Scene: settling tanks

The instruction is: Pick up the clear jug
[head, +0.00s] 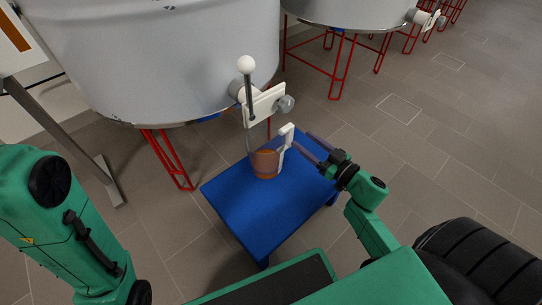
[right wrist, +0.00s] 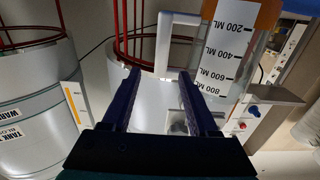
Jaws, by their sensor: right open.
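The clear jug (head: 265,163) stands upright on a blue table, below the tap of the near tank, with orange-brown liquid in its lower part. Its white handle (head: 286,141) faces my right gripper (head: 301,139), whose fingers reach toward it from the right. In the right wrist view the jug (right wrist: 228,45) shows millilitre marks, and its white handle (right wrist: 165,45) appears between the two fingertips of the open, empty right gripper (right wrist: 160,72). Whether the fingers touch the handle cannot be told. My left arm shows at the left edge of the head view; its gripper is out of view.
The blue table (head: 243,206) is otherwise bare. The large near tank (head: 165,60) on red legs carries a tap (head: 265,103) with a ball-topped lever (head: 246,66) just above the jug. A second tank (head: 350,12) stands behind. Tiled floor is free at right.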

